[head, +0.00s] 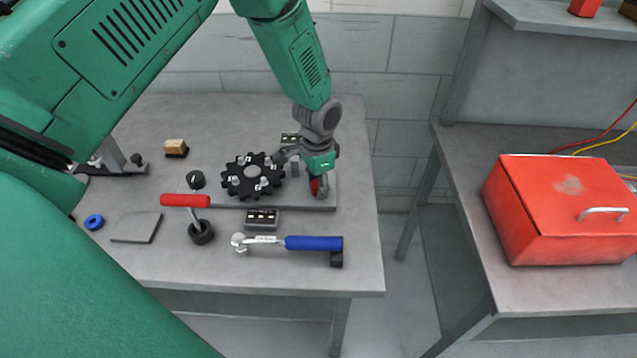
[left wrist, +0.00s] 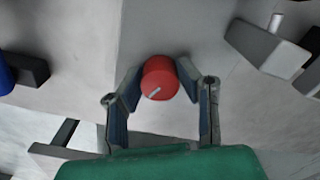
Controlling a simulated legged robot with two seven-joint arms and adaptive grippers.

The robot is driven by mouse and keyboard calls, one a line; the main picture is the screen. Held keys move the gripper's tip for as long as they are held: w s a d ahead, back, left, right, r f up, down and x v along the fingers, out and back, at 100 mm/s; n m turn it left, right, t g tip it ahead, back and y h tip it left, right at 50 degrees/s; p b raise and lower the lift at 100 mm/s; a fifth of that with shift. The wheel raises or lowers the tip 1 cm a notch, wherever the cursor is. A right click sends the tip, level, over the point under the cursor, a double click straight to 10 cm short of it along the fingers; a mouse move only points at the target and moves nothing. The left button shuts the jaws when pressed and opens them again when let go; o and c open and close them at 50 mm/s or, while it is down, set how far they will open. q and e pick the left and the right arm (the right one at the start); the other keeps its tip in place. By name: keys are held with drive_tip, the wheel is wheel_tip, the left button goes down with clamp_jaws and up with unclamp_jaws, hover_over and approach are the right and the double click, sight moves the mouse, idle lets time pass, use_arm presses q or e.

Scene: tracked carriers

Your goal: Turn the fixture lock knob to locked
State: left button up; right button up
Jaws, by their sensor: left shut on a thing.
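The red fixture lock knob (left wrist: 160,78) has a pale pointer mark on its face. In the left wrist view it sits between the two fingers of my left gripper (left wrist: 160,88), which are closed around it. The pointer mark slants from lower left to upper right in that view. In the head view my left gripper (head: 318,182) is at the right end of the fixture plate (head: 290,203), and only a bit of the red knob (head: 315,187) shows behind the fingers. A black sprocket (head: 252,176) sits on the plate, left of the gripper. My right gripper is not in view.
A blue-handled torque wrench (head: 312,243) rests near the bench front. A red-handled tool (head: 186,201), a brush-like block (head: 176,148), a blue ring (head: 94,222) and a grey pad (head: 136,227) lie left. A red toolbox (head: 550,225) stands on the right bench.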

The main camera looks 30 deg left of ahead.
use_arm(q)
drive_tip(key=n, duration=0.5)
drive_tip(key=shift+w+r, duration=0.15)
drive_tip(key=shift+w, duration=0.05)
drive_tip(key=shift+n, duration=0.4)
drive_tip(key=o, duration=1.1)
drive_tip(key=shift+s, duration=0.1)
wheel_tip(320, 180, up, 12)
drive_tip(key=shift+f, duration=0.15)
